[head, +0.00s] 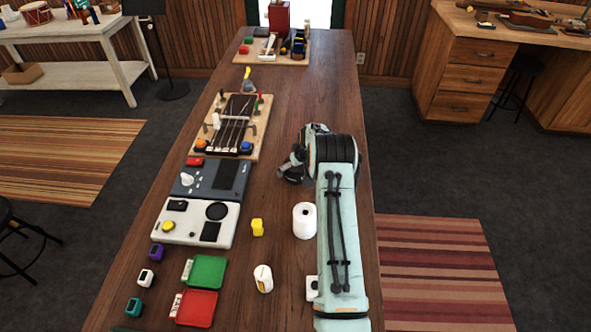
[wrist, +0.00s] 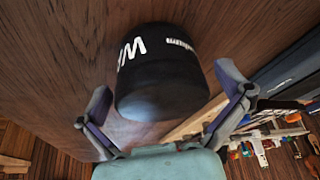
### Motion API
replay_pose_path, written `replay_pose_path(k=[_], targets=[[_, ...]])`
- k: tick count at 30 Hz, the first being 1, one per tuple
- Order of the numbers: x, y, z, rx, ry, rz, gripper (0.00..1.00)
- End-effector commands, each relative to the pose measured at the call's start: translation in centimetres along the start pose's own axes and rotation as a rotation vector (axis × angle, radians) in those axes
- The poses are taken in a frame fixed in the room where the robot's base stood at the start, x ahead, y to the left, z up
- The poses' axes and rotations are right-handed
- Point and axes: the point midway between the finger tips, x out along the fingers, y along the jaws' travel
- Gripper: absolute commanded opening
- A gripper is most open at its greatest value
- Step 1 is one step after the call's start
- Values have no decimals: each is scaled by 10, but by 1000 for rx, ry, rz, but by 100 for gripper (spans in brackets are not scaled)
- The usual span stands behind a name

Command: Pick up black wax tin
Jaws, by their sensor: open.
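The black wax tin (wrist: 165,75) is a dark cylinder with white lettering on its side, seen close up in the wrist view on the brown wooden table. My gripper (wrist: 163,84) is open, with one finger to the left of the tin and the other to its right. Gaps show between both fingers and the tin in the picture. In the head view my gripper (head: 291,169) is low over the table, right of the ukulele board. I cannot clearly tell the tin from the dark gripper parts there.
A white roll (head: 304,220) stands near my arm. The ukulele board (head: 228,127) and grey device (head: 212,179) lie left. Bare tabletop (head: 310,85) extends behind my gripper.

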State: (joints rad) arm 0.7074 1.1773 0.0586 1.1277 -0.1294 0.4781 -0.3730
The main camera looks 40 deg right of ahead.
Motion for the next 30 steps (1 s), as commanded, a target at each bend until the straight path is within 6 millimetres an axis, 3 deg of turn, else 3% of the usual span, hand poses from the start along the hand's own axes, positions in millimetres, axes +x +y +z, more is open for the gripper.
replay_pose_path(k=[5, 11, 23, 26, 30], targets=[[0, 0, 0, 0, 0, 0, 100], [0, 0, 0, 0, -1, 0, 37], [-3, 0, -1, 0, -1, 0, 36], [-10, 0, -5, 0, 1, 1, 36], [-35, -1, -12, -2, 1, 2, 36]])
